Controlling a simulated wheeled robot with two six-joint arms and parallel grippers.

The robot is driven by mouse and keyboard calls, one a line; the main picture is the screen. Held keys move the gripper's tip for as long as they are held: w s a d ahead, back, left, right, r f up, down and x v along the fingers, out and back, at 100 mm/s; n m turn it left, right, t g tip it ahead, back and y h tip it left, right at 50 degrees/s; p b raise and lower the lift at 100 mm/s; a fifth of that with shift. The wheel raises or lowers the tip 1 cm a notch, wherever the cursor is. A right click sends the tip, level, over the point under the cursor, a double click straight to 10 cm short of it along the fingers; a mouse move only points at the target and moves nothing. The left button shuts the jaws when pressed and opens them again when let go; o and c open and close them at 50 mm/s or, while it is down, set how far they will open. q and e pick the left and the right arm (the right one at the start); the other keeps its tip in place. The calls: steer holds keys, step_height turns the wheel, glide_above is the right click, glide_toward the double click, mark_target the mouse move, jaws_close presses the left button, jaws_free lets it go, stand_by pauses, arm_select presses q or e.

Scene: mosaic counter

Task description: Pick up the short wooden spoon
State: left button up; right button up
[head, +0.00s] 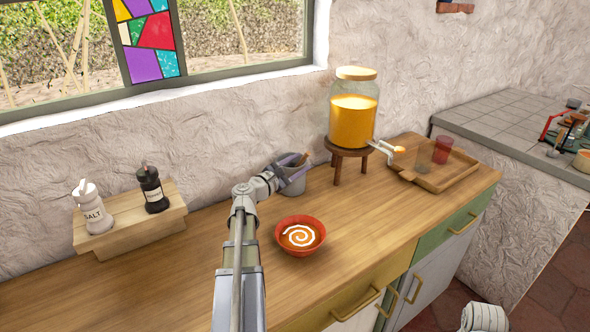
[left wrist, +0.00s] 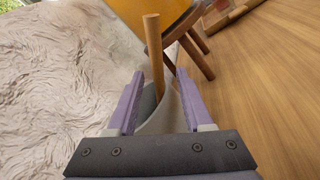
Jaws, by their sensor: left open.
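A wooden handle (head: 305,156), which looks like the spoon's, rises from a grey crock (head: 296,187) against the wall. In the left wrist view the handle (left wrist: 154,48) stands nearly upright, leaning slightly, and its lower end is inside the crock (left wrist: 155,118). My left gripper (head: 293,168) is at the crock's mouth, its two purple fingers open. In the left wrist view the handle lies between the fingers of the gripper (left wrist: 160,80), with gaps on both sides. The spoon's bowl is hidden in the crock. My right gripper is out of view.
A glass drink dispenser (head: 353,115) on a wooden stand (head: 348,153) is close right of the crock. A red soup bowl (head: 300,236) sits in front. Salt and pepper shakers stand on a wooden riser (head: 130,225) at left. A wooden tray (head: 450,178) with cups lies right.

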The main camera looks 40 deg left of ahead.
arm_select(q)
steer(key=w, duration=0.4)
steer(key=shift+w+r, duration=0.15)
steer(key=shift+d, duration=0.1)
jaws_close()
